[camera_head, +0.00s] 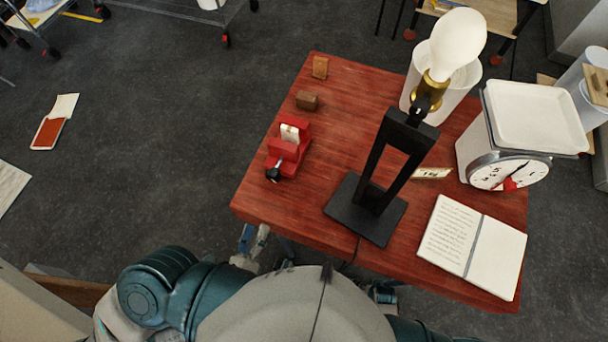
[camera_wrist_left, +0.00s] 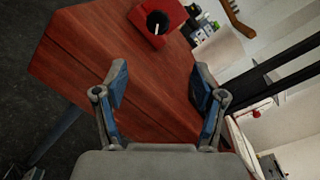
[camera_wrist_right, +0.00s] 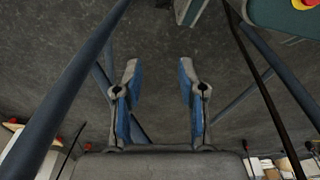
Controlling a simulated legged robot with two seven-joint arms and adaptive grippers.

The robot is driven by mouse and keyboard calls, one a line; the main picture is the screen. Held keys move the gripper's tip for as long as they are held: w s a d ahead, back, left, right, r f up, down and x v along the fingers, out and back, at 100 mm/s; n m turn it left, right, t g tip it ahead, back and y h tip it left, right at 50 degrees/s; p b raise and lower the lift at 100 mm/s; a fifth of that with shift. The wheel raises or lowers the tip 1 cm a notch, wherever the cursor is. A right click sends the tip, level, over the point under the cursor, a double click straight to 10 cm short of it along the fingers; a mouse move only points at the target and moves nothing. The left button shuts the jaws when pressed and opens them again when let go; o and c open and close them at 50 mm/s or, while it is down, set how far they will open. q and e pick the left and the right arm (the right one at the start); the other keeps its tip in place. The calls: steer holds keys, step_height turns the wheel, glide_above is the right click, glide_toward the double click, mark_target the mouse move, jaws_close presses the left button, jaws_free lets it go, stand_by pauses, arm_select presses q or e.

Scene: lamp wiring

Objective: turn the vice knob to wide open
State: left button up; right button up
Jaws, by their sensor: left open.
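The small red vice (camera_head: 285,151) sits near the left edge of the red wooden table. Its dark knob (camera_head: 272,174) faces the table's front left edge. In the left wrist view the vice (camera_wrist_left: 170,11) is at the top, with the round dark knob (camera_wrist_left: 154,20) and a pale bar on it. My left gripper (camera_wrist_left: 158,88) is open and empty, pointing at the vice with bare table between them. In the head view it shows low at the table's front edge (camera_head: 254,240). My right gripper (camera_wrist_right: 158,88) is open and empty, low, with dark floor behind it.
A black lamp stand (camera_head: 372,205) with a bulb (camera_head: 458,42) stands mid-table, right of the vice. Two small brown blocks (camera_head: 307,100) lie behind the vice. A scale (camera_head: 508,172) and an open notebook (camera_head: 472,243) are on the right. The front left table corner is clear.

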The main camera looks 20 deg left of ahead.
arm_select(q)
steer(key=p, duration=0.1)
glide_toward(272, 179)
steer(key=w+p, duration=0.1)
steer(key=w, duration=0.4)
steer(key=w+p, duration=0.1)
steer(key=w, duration=0.2)
steer(key=shift+w+d+r+p, duration=0.25)
steer(key=shift+d+p, duration=0.05)
steer(key=shift+w+a+f, duration=0.1)
steer(key=shift+w+a, duration=0.2)
steer(key=shift+w, duration=0.3)
steer(key=shift+w+a+f, duration=0.15)
steer(key=shift+w+a, duration=0.15)
steer(key=shift+w, duration=0.35)
steer(key=shift+w+a+f, duration=0.1)
steer(key=shift+a, duration=0.3)
steer(key=shift+d, duration=0.2)
steer(key=shift+c, duration=0.5)
steer(key=shift+d, duration=0.5)
steer(key=c, duration=0.8)
steer(key=shift+c, duration=1.3)
steer(key=shift+a, duration=0.1)
arm_select(e)
steer(key=s+d+f, duration=0.1)
steer(key=s+f, duration=0.5)
steer(key=s, duration=0.1)
steer(key=shift+f, duration=0.3)
